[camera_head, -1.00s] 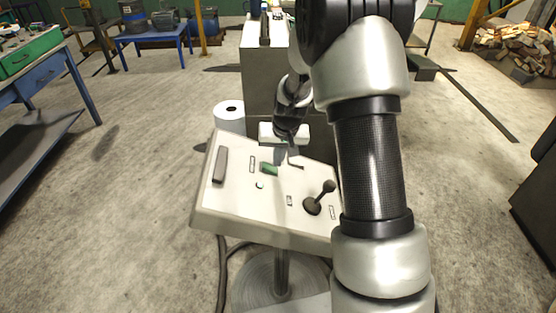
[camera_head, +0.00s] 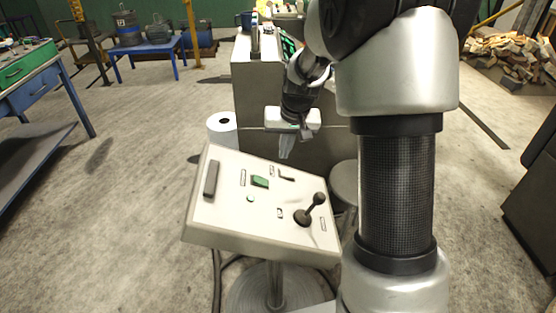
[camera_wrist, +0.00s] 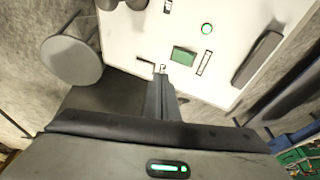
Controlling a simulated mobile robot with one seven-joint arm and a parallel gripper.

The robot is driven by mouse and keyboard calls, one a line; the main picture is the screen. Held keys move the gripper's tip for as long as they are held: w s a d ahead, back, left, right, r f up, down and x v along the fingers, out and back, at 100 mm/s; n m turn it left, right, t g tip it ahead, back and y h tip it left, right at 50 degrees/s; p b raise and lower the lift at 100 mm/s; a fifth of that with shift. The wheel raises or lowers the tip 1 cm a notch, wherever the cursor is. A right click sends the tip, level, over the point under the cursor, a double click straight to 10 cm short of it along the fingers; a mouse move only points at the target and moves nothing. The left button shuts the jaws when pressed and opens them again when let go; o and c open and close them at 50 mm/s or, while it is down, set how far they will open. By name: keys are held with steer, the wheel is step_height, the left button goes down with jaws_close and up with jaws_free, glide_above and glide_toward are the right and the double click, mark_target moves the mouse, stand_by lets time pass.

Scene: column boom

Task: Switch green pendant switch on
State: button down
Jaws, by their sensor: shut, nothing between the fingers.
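The green switch (camera_head: 260,181) is a small rectangular rocker on the sloped top of a pale control panel (camera_head: 220,225). It also shows in the wrist view (camera_wrist: 183,56), uncovered. A small round green indicator (camera_head: 250,198) sits near it; in the wrist view the indicator (camera_wrist: 207,28) looks bright green with a pale centre. My gripper (camera_head: 285,153) is shut and empty, beyond the panel's far edge and apart from the switch in the head view. In the wrist view its fingertips (camera_wrist: 161,78) point toward the panel edge. The rocker's exact tilt is hard to tell.
A black-knobbed lever (camera_head: 312,207), a small bent toggle (camera_head: 286,178) and a dark bar (camera_head: 212,178) stand on the panel. A white roll (camera_head: 222,130) and a grey cabinet (camera_head: 255,85) are behind it. A round stool (camera_head: 345,180) is close on the right.

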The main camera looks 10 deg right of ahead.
steer(key=shift+d+v, duration=0.15)
steer(key=shift+v, duration=0.45)
steer(key=shift+d+v, duration=0.15)
steer(key=shift+v, duration=0.5)
steer(key=s+a+r+n+t+p, duration=0.1)
steer(key=s+a+r, duration=0.2)
steer(key=s+r, duration=1.1)
steer(key=s, duration=0.6)
steer(key=s+a+r+n+t+p, duration=0.1)
steer(key=s, duration=0.7)
steer(key=shift+a+r+h, duration=0.3)
steer(key=shift+r, duration=0.1)
